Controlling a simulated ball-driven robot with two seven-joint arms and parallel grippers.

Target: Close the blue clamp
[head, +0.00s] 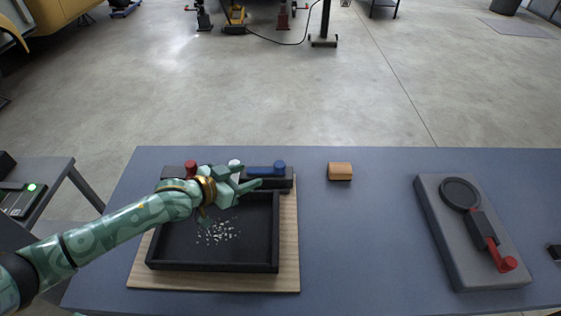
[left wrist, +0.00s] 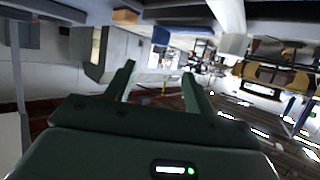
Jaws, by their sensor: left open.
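The blue clamp (head: 266,171) sits behind the black tray, on a dark base, with a blue lever lying to the left of an upright blue knob. Its blue knob appears to show in the left wrist view (left wrist: 160,36). My left gripper (head: 250,175) is open and empty, reaching in from the left over the tray's back edge. Its fingers overlap the clamp's left end in the head view; I cannot tell whether they touch it. The open fingers (left wrist: 158,75) also show in the left wrist view. My right gripper is not in view.
The black tray (head: 212,267) holds white bits and stands on a wooden board (head: 290,240). A red knob (head: 190,166) and a white knob (head: 235,163) stand behind it. An orange block (head: 340,171) and a grey plate with a red lever (head: 462,262) are to the right.

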